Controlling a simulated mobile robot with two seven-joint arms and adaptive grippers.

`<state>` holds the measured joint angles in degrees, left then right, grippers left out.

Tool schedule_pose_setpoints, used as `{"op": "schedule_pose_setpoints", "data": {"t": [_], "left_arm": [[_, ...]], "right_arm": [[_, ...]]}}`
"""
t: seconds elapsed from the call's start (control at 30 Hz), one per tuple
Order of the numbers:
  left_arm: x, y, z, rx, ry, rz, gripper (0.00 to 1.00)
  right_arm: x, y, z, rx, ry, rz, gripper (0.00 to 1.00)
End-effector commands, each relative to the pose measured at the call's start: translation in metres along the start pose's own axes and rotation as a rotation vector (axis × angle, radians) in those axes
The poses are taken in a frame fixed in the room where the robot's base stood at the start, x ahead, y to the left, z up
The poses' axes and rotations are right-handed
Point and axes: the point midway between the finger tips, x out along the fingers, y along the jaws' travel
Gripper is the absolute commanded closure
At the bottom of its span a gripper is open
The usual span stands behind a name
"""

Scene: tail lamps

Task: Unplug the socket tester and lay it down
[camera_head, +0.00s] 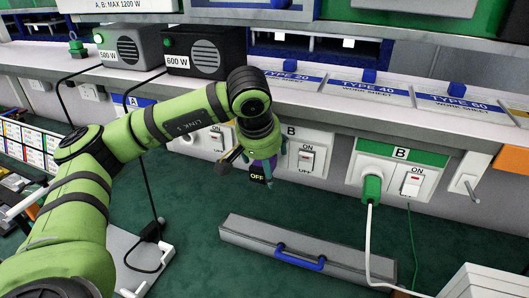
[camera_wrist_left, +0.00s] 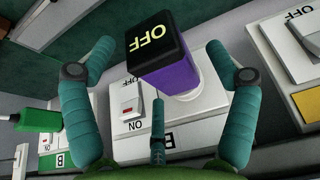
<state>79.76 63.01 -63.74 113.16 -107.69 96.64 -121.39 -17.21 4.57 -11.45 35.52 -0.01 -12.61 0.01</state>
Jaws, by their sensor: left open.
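The socket tester (camera_head: 257,174) is a purple block with a black end marked OFF. In the left wrist view the tester (camera_wrist_left: 168,75) juts out from the white wall socket marked B (camera_wrist_left: 150,125), with a white round part at its base. My left gripper (camera_wrist_left: 159,55) is open, with its teal fingers spread on both sides of the tester and a third finger below it. No finger clearly touches it. In the head view the gripper (camera_head: 262,155) hides part of the tester and the socket. My right gripper is in neither view.
A green plug (camera_head: 371,188) with a white cable sits in the right-hand B socket. A grey box with a blue handle (camera_head: 300,257) lies on the green surface (camera_head: 200,212) below. Two power boxes stand on the shelf. A black cable hangs at the left.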

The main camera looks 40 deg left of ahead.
Motion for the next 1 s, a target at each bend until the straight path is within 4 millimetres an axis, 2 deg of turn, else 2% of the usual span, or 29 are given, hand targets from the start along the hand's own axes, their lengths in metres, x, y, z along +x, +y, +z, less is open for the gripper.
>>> {"op": "schedule_pose_setpoints", "data": {"t": [0.27,0.3,0.43,0.47,0.57,0.6,0.67,1.0], "left_arm": [[0.0029,-0.0002,0.0002,-0.001,-0.001,0.0,0.13],[0.0029,-0.0002,0.0002,-0.001,-0.001,0.0,0.21],[0.0028,-0.0001,0.0001,-0.001,-0.001,0.0,0.73],[0.0028,-0.0001,0.0001,-0.001,-0.001,0.0,0.76],[0.0028,-0.0001,0.0001,-0.001,-0.001,0.0,0.76],[0.0027,-0.0001,0.0002,-0.001,-0.001,0.0,0.58],[0.0027,-0.0001,0.0002,-0.001,-0.001,0.0,0.81],[0.0007,0.0002,0.0057,0.0,-0.001,0.001,0.81]], "right_arm": [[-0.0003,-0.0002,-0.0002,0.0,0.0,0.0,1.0],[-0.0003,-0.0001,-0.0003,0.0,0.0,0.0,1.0],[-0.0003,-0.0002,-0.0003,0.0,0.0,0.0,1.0],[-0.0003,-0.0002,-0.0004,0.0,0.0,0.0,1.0],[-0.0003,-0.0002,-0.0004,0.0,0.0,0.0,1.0],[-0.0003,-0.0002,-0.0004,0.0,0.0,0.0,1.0],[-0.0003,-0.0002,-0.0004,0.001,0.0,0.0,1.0],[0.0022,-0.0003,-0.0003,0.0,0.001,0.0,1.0]]}}
